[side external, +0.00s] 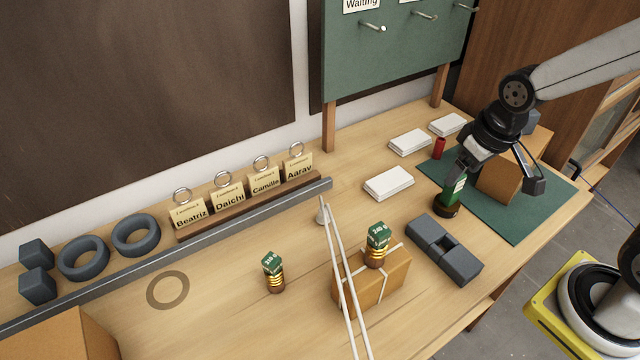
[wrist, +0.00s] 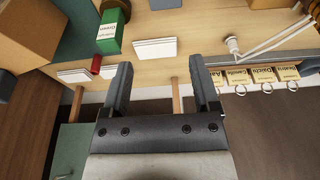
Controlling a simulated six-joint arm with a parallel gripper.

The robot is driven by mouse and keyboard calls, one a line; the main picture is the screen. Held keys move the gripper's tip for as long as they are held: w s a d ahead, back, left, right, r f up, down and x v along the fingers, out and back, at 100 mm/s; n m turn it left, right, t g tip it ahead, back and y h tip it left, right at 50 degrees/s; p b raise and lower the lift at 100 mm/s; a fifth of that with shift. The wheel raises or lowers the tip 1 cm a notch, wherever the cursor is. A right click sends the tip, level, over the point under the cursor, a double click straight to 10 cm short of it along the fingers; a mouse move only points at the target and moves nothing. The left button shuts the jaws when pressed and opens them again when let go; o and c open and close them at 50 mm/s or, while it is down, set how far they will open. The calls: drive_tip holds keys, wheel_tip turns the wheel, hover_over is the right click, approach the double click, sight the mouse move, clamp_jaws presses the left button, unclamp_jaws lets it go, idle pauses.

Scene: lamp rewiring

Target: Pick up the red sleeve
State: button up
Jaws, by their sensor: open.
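The red sleeve (side external: 439,148) is a small red cylinder near the back left edge of the green mat, beside the white card stacks. It also shows in the wrist view (wrist: 96,65), left of the fingers, partly covered by a neighbouring thing. My gripper (side external: 497,176) is open over the green mat, to the right of the sleeve and apart from it. Its two dark fingers show in the wrist view (wrist: 160,63) with nothing held between them.
A green labelled piece (side external: 450,196) stands close below my gripper. A cardboard box (side external: 500,182) is behind the gripper on the mat (side external: 520,225). White stacks (side external: 409,142) lie left of the sleeve. A grey slotted block (side external: 443,250) lies in front.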

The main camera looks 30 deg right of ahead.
drive_tip(key=r, duration=0.1)
drive_tip(key=n+t+h, duration=0.2)
drive_tip(key=n+h, duration=1.1)
drive_tip(key=n, duration=0.9)
hover_over(442, 142)
drive_tip(key=s+a, duration=0.1)
drive_tip(key=a, duration=0.3)
wheel_tip(442, 142, down, 15)
drive_tip(key=shift+s+a+r, duration=0.1)
drive_tip(key=shift+s+r, duration=0.05)
drive_tip(key=shift+r, duration=0.05)
drive_tip(key=shift+f, duration=0.2)
drive_tip(key=shift+x, duration=3.95)
drive_tip(key=shift+a+f, duration=0.15)
clamp_jaws()
